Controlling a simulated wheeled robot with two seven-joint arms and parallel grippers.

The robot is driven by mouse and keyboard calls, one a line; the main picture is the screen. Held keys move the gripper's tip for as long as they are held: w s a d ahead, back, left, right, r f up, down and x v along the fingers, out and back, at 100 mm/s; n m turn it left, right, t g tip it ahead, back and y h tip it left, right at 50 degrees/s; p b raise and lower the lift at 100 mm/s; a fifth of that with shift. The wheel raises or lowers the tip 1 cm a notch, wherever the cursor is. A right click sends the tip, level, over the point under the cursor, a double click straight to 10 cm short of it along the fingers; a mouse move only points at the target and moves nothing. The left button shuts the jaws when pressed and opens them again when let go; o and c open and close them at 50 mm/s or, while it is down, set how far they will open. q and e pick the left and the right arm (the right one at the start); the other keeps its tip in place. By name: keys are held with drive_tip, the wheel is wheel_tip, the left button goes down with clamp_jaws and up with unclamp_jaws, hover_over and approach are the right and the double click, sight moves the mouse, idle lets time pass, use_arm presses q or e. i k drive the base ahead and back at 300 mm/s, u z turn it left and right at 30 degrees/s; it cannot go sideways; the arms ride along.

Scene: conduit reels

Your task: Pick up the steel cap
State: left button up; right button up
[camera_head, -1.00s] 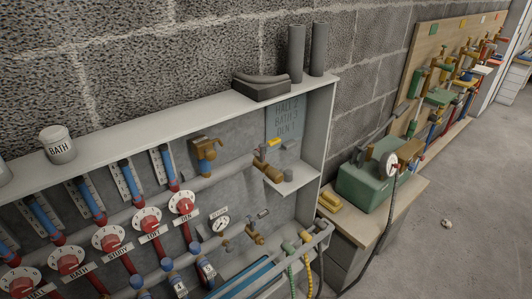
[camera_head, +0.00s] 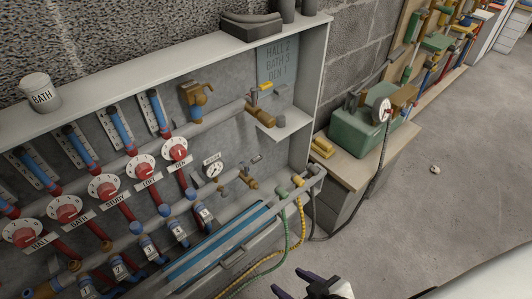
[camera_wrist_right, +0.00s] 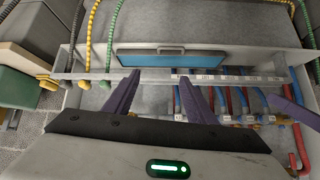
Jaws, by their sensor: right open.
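My right gripper (camera_head: 293,283) shows at the bottom edge of the head view, well below and apart from that shelf. In the right wrist view its two dark fingers (camera_wrist_right: 159,76) are apart with nothing between them, over the cabinet's front rail. I cannot make out the cap in that view.
The cabinet holds red dials (camera_head: 103,187), pipes and a blue panel (camera_head: 222,240). Green and yellow hoses (camera_head: 285,250) hang at its front right. A green pump box (camera_head: 355,130) stands on a side bench. A small pale object (camera_head: 435,170) lies on open floor.

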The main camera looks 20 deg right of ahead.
sight(280, 119)
drive_tip(key=u, duration=2.75)
drive_tip(key=k, duration=1.4)
drive_tip(key=z, duration=1.65)
drive_tip(key=i, duration=0.5)
